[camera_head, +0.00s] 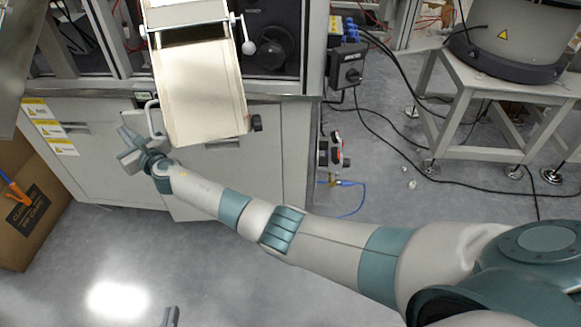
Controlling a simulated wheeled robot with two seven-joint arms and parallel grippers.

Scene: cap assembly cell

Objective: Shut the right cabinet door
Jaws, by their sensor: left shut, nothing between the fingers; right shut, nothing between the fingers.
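The right cabinet door (260,160) is a light grey panel under the bench, partly hidden by the cream chute and my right arm. Its lower left corner sits lower in the picture than the left door's edge, so it looks slightly ajar; how far is hard to tell. The left cabinet door (105,175) beside it looks closed. My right gripper (128,145) is shut and empty, in front of the left door near the seam between the doors. Whether it touches a door is unclear. My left gripper (170,316) shows only its tip at the bottom edge.
The cream chute (200,90) juts out over the right door, with a metal loop handle (150,115) at its left. A cardboard box (25,215) stands at the left. A white stand (480,95) and loose cables are at the right. The floor in front is clear.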

